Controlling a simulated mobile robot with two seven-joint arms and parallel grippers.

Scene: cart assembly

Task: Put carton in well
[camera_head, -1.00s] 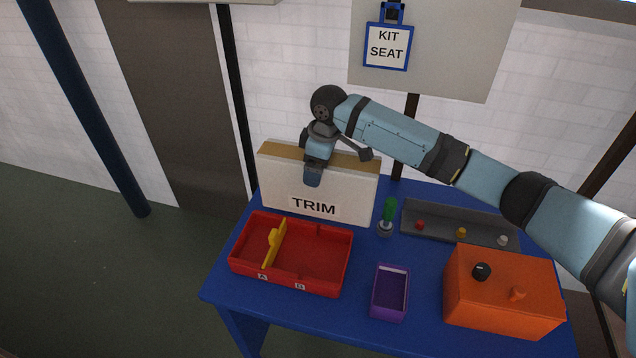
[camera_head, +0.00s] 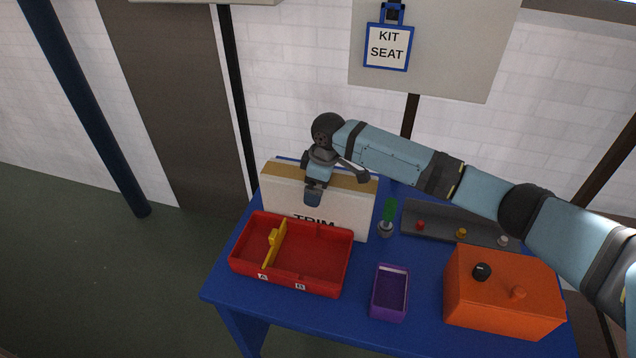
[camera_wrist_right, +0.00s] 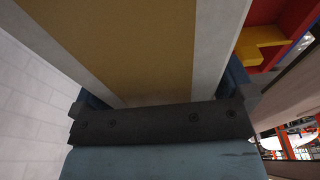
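The carton (camera_head: 340,206) is a white upright box with a tan strip along its top and a TRIM label, whose lower part is hidden behind the red tray. My right gripper (camera_head: 313,197) reaches down over the carton's top edge and is shut on it. In the right wrist view, the carton's tan and white top (camera_wrist_right: 135,45) fills the space in front of the gripper (camera_wrist_right: 165,105). The carton's bottom is hidden, so I cannot tell what it touches. No well can be made out; the tray and carton cover that area. My left gripper is not in view.
The red tray (camera_head: 322,284) with a yellow divider (camera_head: 273,245) stands in front of the carton. To the right are a green-handled tool (camera_head: 388,212), a grey tray (camera_head: 440,236), a purple bin (camera_head: 376,303) and an orange box (camera_head: 500,310), all on the blue table (camera_head: 225,284).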

